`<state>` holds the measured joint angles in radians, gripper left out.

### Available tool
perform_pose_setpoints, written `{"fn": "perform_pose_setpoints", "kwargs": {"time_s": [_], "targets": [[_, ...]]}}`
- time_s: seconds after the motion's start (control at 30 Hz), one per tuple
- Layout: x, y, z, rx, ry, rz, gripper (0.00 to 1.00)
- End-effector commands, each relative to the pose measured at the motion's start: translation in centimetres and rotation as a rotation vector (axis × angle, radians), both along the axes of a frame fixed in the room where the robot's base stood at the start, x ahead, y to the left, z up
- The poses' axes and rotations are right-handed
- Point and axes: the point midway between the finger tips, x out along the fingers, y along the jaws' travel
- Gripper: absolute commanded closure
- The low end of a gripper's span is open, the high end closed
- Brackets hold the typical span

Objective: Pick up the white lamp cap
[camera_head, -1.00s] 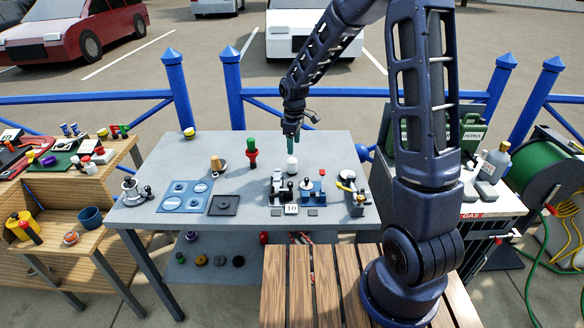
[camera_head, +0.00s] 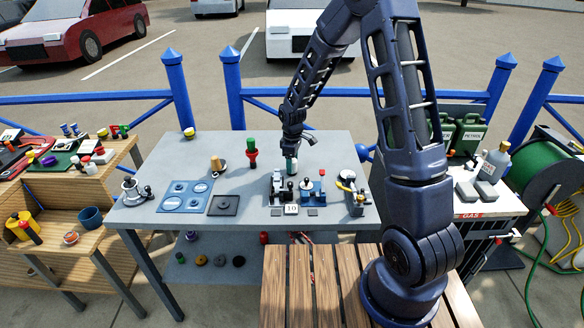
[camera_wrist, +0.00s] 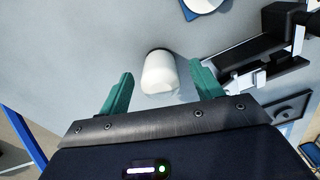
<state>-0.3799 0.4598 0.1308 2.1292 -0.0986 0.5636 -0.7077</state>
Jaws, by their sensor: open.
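The white lamp cap (camera_wrist: 159,74) is a small rounded white cylinder on the grey table, seen in the wrist view between and just beyond the fingertips. My gripper (camera_wrist: 150,82) is open, with one green finger on each side of the cap and a visible gap to each. In the head view my gripper (camera_head: 291,163) points down over the table, right at the cap's place, and mostly hides the cap.
On the grey table (camera_head: 170,158), a black-and-silver fixture (camera_head: 280,192) stands close in front of the cap. A green-and-red piece (camera_head: 252,153) is to the left. A blue plate (camera_head: 186,196) lies further left. Clear tabletop lies behind the cap.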

Motion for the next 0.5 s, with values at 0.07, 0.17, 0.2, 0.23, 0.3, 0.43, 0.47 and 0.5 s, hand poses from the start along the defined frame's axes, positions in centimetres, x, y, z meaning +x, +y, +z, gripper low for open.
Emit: {"fn": "perform_pose_setpoints", "kwargs": {"time_s": [0.07,0.17,0.2,0.23,0.3,0.43,0.47,0.5], "targets": [[0.0,0.0,-1.3,-0.001,0.003,0.001,0.35],[0.0,0.0,-2.3,-0.001,0.001,0.001,0.35],[0.0,0.0,-2.5,-0.001,0.001,0.001,0.35],[0.0,0.0,-2.6,-0.001,0.001,0.001,0.35],[0.0,0.0,-2.6,0.000,0.000,0.000,0.35],[0.0,0.0,-2.6,0.000,0.000,0.000,0.37],[0.0,0.0,-2.6,0.000,0.000,0.000,0.43],[0.0,0.0,-2.6,0.000,0.000,0.000,0.51]]}}
